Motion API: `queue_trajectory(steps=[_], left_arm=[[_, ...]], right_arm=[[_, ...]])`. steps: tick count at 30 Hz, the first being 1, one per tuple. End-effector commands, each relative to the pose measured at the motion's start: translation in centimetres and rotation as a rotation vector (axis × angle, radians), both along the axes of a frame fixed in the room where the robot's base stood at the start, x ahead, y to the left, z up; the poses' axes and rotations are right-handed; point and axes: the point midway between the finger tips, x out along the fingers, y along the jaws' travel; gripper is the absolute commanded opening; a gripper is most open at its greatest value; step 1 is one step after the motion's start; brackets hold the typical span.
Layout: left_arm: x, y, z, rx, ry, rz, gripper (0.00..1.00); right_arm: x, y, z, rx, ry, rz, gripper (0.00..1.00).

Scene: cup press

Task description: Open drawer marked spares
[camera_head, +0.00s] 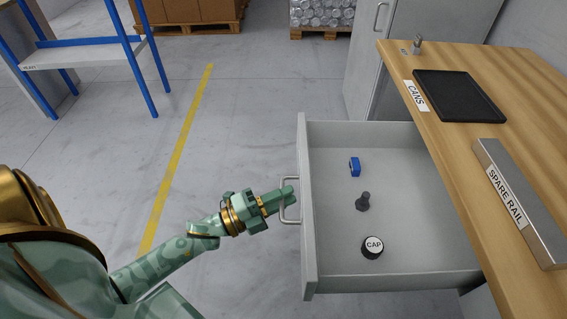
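The drawer (415,256) is pulled out from under the wooden bench top, and its inside is visible. Its grey front panel (307,240) faces left and bears a metal bar handle (284,204). No spares mark is readable on the front from this angle. My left gripper (288,196) is at the handle, with its fingers around or against the bar; it appears closed there. My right gripper is out of view.
The bench (455,140) carries a black tray (459,96) and a spare rail (515,195). A blue-framed rack (85,55) stands back left. Floor left of the drawer is clear.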

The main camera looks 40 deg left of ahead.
Motion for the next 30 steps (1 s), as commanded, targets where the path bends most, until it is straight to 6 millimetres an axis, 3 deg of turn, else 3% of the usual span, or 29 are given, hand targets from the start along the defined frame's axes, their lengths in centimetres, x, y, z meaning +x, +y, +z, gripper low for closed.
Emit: queue_trajectory(steps=[17,20,30], left_arm=[[-0.6,0.3,0.0,0.0,-0.001,-0.001,0.32],[-2.0,1.2,-0.3,0.0,0.001,0.0,0.32],[-9.7,5.8,-1.9,0.001,0.003,0.001,0.32]], right_arm=[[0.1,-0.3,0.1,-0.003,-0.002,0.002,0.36],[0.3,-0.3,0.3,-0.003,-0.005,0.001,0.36],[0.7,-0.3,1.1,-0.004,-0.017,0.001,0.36]])
